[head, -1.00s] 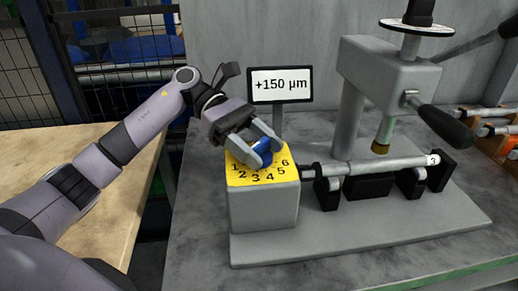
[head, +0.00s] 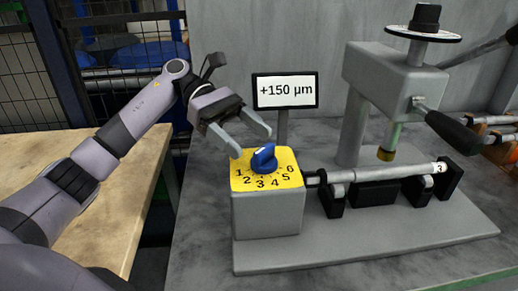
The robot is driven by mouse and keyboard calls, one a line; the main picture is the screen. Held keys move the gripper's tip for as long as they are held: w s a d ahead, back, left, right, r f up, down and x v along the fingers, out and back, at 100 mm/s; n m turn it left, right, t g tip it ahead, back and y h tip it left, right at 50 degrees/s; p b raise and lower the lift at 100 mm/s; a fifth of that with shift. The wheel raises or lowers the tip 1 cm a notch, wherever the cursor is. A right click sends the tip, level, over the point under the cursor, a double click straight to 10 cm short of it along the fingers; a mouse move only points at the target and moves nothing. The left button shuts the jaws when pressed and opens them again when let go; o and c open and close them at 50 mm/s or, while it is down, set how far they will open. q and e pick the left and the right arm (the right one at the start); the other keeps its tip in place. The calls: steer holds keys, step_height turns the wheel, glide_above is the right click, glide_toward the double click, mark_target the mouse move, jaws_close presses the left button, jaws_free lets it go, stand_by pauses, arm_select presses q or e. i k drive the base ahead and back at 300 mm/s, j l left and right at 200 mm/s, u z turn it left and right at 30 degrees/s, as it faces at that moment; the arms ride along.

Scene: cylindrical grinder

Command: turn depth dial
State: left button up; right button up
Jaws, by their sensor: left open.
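The depth dial is a blue knob (head: 264,158) on a yellow plate (head: 248,183) numbered 1 to 6, on top of a grey block (head: 267,215). Its pointer looks turned toward the right, near the 6; I cannot tell the exact setting. A display (head: 285,91) behind the block reads +150 µm. My right gripper is not in view.
Right of the block, a grey shaft (head: 385,172) marked 2 or 3 rests on black supports. A grinder head (head: 390,80) with a black-handled lever (head: 450,131) stands over it. A wooden table (head: 120,190) is at left. Grey bench surface is free in front.

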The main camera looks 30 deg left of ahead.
mark_target(426, 17)
steer(key=k, duration=1)
